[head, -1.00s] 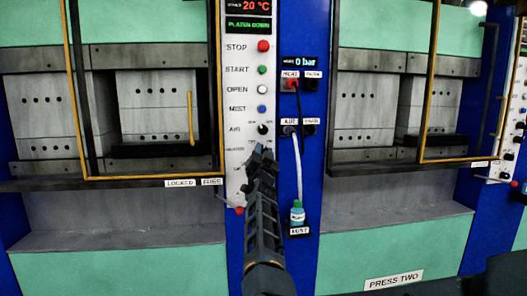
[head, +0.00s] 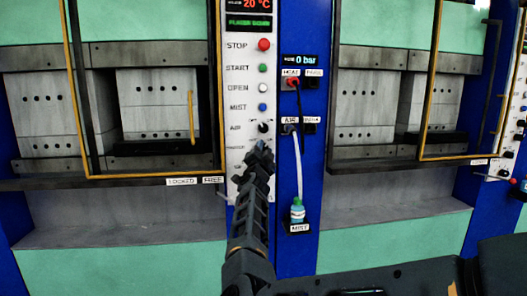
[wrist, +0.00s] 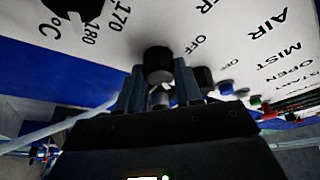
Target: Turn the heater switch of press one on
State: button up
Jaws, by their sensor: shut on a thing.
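Press one's white control panel (head: 238,100) runs down a blue post, with STOP, START, OPEN, MIST and AIR labels. My gripper (head: 260,150) is at the panel just below the AIR knob (head: 263,127). In the wrist view, the panel appears upside down and my gripper (wrist: 160,88) is shut on a small black knob (wrist: 158,62), the heater switch by its place between the AIR switch and the temperature dial (wrist: 75,6). An OFF label stands beside it. My fingers hide its pointer, so its setting cannot be told. In the head view, my gripper covers it.
A second black knob (wrist: 203,78) is close beside my fingers. To the right on the post are hose sockets, a hanging hose (head: 299,165) and a mist bottle (head: 297,211). Yellow-framed guards (head: 222,90) flank the post, and a ledge (head: 110,184) juts out at left.

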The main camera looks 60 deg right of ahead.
jog(key=o, duration=1)
jog(key=shift+o, duration=0.2)
jog(key=v, duration=0.7)
jog(key=shift+s+a+b, duration=0.2)
jog(key=shift+a+b, duration=0.1)
jog(key=shift+f, duration=0.15)
